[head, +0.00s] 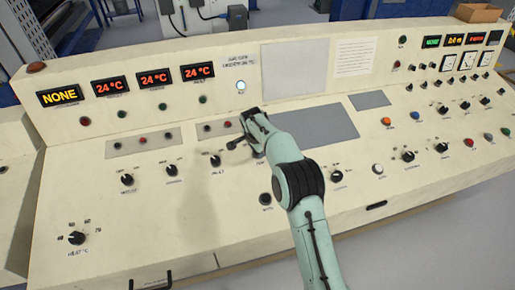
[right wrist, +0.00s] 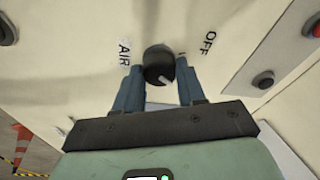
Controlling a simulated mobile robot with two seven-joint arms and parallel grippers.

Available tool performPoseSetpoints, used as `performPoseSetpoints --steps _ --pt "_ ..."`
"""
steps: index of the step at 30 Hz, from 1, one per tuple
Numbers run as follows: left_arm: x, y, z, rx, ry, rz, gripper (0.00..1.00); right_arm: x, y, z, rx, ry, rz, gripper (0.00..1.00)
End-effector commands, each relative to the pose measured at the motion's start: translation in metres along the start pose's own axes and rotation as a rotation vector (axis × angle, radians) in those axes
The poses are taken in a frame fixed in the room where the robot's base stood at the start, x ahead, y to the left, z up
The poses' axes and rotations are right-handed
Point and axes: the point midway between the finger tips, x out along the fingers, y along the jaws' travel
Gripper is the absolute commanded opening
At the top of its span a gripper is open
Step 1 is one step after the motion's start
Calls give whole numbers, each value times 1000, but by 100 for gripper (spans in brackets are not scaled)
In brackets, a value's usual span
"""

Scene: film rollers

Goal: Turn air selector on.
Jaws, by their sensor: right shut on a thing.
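The air selector is a round black knob (right wrist: 158,62) on the cream panel, seen in the right wrist view between the printed words AIR on its left and OFF on its right. A pale mark shows on its lower right part. My right gripper (right wrist: 158,80) has one blue-grey finger on each side of the knob and is shut on it. In the head view my right gripper (head: 252,132) is over the middle of the console, and hides the knob there. My left gripper is in neither view.
The sloping cream console (head: 90,200) carries several other knobs, such as the heat knob (head: 76,238), and coloured buttons. Red displays (head: 154,78) and a lit white lamp (head: 241,86) are on the upright part. An orange cone (right wrist: 22,140) stands on the floor.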

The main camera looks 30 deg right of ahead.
Motion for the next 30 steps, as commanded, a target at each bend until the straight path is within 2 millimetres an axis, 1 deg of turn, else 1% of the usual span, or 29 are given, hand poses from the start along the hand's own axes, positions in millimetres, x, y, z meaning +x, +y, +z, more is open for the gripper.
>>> performPoseSetpoints --steps 13,14,15,16,25,28,30 --pt "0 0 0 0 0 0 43 0 0 0 12 -1 0 9" --pt "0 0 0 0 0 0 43 0 0 0 12 -1 -1 49" --pt "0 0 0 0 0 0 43 0 0 0 12 -1 0 62" --pt "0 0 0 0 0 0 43 0 0 0 12 -1 0 65" --pt "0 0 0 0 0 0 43 -2 0 0 10 0 0 65" --pt "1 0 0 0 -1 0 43 -9 0 0 10 0 -1 65" --pt "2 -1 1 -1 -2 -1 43 -20 -1 0 9 0 -3 65"
